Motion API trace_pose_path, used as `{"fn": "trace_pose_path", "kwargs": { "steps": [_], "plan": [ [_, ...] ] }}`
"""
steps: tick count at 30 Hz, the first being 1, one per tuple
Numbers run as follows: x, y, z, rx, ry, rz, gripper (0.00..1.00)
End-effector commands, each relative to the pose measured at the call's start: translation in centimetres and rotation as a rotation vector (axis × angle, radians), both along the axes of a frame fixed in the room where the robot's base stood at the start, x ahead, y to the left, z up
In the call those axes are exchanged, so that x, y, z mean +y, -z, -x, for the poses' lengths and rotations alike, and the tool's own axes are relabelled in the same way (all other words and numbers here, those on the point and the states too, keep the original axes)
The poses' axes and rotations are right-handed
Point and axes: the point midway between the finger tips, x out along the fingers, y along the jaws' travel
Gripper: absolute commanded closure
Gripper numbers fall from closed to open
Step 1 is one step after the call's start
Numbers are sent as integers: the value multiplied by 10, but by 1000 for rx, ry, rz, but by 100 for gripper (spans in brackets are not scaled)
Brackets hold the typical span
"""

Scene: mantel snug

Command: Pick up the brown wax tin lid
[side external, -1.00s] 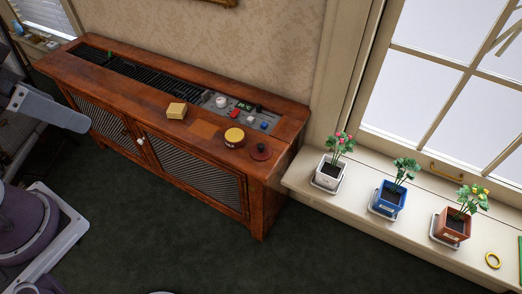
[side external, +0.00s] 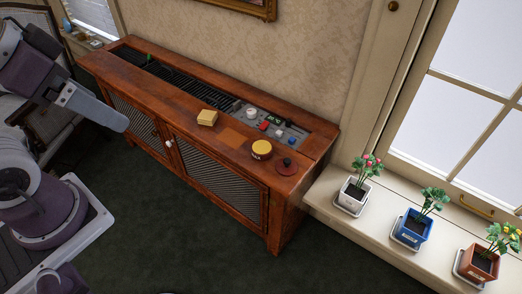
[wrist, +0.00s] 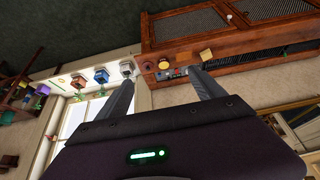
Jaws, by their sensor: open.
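A reddish-brown round disc with a small dark knob (side external: 287,166), which looks like the brown wax tin lid, lies flat at the right end of the wooden cabinet top. It also shows as a small brown round in the wrist view (wrist: 148,67). A round yellow-topped tin (side external: 261,149) sits just left of it, apart from it. My gripper (wrist: 160,78) is open and empty, its two long grey fingers spread toward the cabinet. In the side view, a grey finger (side external: 95,107) hangs left of the cabinet, well away from the disc.
The wooden cabinet (side external: 185,92) has a yellow block (side external: 207,117) and a recessed panel of knobs (side external: 272,125) behind. A windowsill at right holds white (side external: 353,195), blue (side external: 412,231) and terracotta (side external: 480,264) flower pots. Open air lies between my gripper and the cabinet.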

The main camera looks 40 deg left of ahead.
Motion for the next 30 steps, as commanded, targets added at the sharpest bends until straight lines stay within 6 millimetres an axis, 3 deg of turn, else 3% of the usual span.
{"fn": "trace_pose_path", "kwargs": {
  "steps": [11,14,17,19,23,26,27,30],
  "plan": [
    [-1,-2,-5,4,1,3,10],
    [-5,-10,-39,29,6,23,10],
    [-16,-11,-107,65,9,52,10],
    [-26,2,-158,88,8,65,10],
    [-47,57,-248,131,-2,74,10],
    [-65,125,-305,162,-7,65,10],
    [-73,156,-323,173,-10,58,10],
    [-88,237,-352,197,-9,36,10]
  ]
}}
